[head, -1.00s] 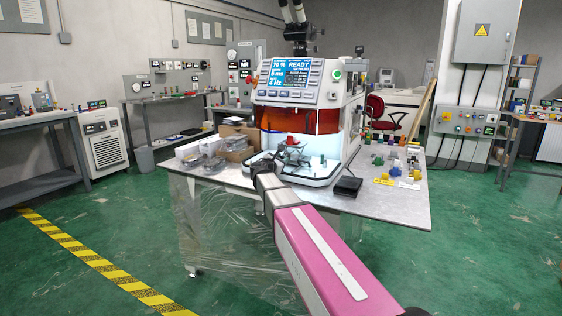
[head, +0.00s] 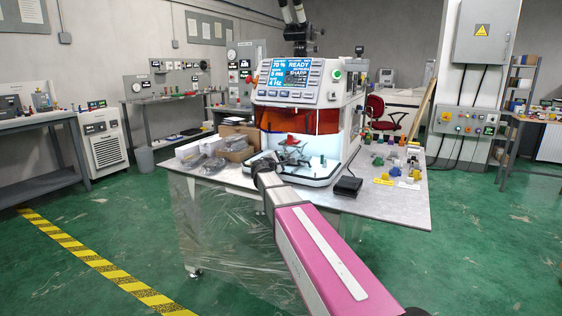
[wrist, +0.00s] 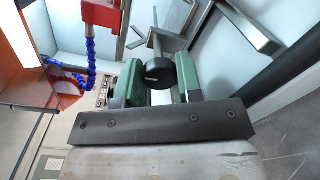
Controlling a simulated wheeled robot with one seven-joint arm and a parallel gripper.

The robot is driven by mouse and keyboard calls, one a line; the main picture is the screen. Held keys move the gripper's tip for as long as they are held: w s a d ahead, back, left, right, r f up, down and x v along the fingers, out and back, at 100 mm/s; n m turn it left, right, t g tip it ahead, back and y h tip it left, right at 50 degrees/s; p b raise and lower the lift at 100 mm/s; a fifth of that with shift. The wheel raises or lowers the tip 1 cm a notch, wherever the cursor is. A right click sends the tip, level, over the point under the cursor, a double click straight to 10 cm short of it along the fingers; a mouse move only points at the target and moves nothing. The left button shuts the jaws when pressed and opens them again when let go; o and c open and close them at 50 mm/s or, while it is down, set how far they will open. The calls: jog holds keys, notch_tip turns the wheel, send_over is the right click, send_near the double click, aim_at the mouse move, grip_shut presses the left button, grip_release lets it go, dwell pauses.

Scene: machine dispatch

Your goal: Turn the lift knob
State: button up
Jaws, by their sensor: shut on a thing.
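The lift knob (wrist: 159,73) is a black round knob with a small white mark, on a thin grey rod (wrist: 154,28) in the wrist view. My gripper (wrist: 160,80) has green fingers on both sides of the knob and is shut on it. In the head view the lift (head: 291,150) is a small metal stand inside the machine's bright, open chamber, with a red piece (head: 291,140) on top. My arm reaches to the chamber's front left; the knob and fingertips are too small to make out there.
The white machine (head: 340,95) has a lit screen (head: 291,74) and an orange window (head: 300,120). In the wrist view a blue jointed hose (wrist: 90,50) hangs at the left. A black pedal box (head: 347,186) and small coloured parts (head: 385,180) are on the table's right.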

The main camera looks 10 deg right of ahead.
jog(key=shift+m, duration=0.3)
jog(key=o, duration=0.9)
jog(key=v, duration=1)
jog(key=shift+s+a, duration=0.15)
jog(key=shift+s, duration=0.2)
